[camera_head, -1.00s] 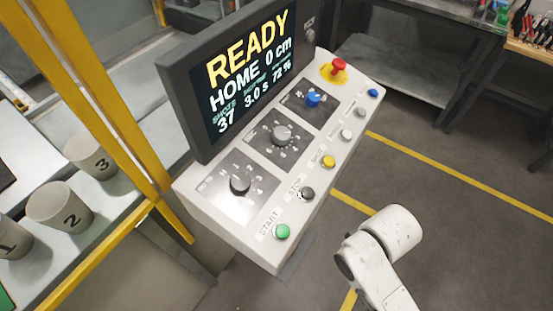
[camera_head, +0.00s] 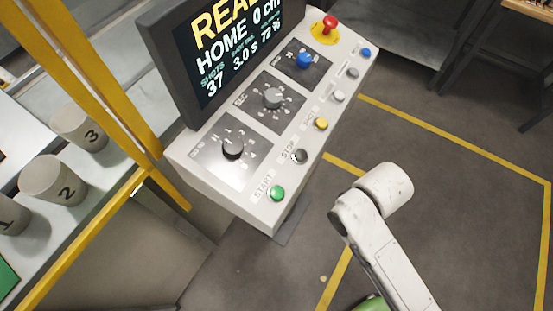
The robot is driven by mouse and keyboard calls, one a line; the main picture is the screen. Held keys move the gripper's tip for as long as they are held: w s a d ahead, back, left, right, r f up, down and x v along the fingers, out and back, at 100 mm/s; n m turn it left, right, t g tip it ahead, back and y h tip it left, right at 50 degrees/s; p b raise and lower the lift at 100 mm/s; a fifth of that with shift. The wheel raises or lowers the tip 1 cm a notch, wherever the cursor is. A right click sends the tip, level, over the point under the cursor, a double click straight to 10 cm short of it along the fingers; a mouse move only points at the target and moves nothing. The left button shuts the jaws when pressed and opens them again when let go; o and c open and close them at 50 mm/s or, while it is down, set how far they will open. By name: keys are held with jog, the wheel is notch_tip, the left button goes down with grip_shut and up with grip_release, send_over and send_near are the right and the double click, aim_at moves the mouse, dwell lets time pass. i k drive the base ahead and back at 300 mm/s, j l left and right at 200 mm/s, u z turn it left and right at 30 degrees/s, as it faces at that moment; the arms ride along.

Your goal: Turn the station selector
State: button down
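The control console (camera_head: 205,170) stands in the middle with a sloped white panel. It carries three knobs in a row: a black one (camera_head: 232,149) nearest, a grey one (camera_head: 272,97) in the middle, and a blue one (camera_head: 304,60) farthest. Each sits on a dark or grey dial plate with small markings. I cannot read which label marks the station selector. My white arm is at the lower right, apart from the console. My gripper is not in view.
Beside the knobs run buttons: green START (camera_head: 277,193), black STOP (camera_head: 299,156), yellow (camera_head: 321,124) and others. A red mushroom button (camera_head: 329,24) is at the far end. The screen (camera_head: 232,45) rises behind. Yellow posts (camera_head: 92,85) and numbered cups (camera_head: 53,182) stand left. Floor right is open.

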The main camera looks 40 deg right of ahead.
aim_at(233, 146)
jog(key=k+u, duration=0.2)
jog(key=u, duration=0.2)
jog(key=k+j+u, duration=0.1)
jog(key=u, duration=0.3)
jog(key=k+j+u, duration=0.15)
jog(key=u, duration=0.25)
jog(key=k, duration=0.1)
